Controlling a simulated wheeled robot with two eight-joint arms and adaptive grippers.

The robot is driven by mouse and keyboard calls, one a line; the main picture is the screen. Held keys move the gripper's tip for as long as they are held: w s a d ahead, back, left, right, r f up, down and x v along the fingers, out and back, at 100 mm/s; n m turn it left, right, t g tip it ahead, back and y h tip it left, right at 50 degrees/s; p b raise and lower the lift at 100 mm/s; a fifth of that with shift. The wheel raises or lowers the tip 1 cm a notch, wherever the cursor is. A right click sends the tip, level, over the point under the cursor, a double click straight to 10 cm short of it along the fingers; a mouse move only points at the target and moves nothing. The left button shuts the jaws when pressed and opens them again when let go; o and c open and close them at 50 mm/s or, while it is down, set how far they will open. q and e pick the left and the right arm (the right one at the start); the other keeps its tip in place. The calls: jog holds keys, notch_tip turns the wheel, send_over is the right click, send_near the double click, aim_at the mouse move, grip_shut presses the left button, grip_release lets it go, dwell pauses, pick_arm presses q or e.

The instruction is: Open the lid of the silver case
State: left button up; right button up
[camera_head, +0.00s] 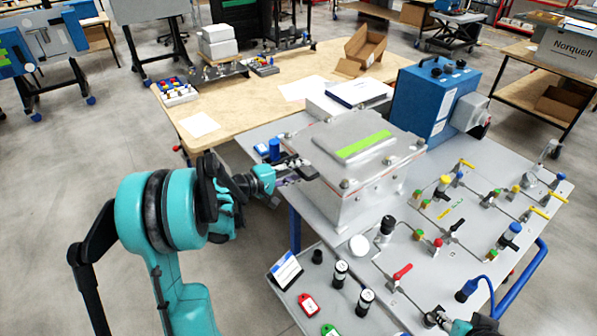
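The silver case (352,203) stands on the grey equipment cart, right of my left gripper. Its raised lid top (350,132) carries a bright green label (365,145), and the lid lies level on the body with no visible gap. My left gripper (306,172) is at the case's left side, its fingertips close to the edge just below the lid. I cannot tell whether they touch it, nor whether the fingers are open or shut. My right gripper (436,318) shows only in part at the bottom edge, near the cart's fittings; its finger state is unclear.
A blue box unit (418,103) stands behind the case. Pipes and coloured valves, such as a red-handled valve (402,272), cover the cart's right side. Black-and-white cylinders (341,273) stand in front. A wooden table (262,105) lies behind.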

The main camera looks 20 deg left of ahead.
pick_arm(q)
grip_shut()
jog(key=shift+r, duration=0.1)
pick_arm(e)
jog(key=shift+r, duration=0.1)
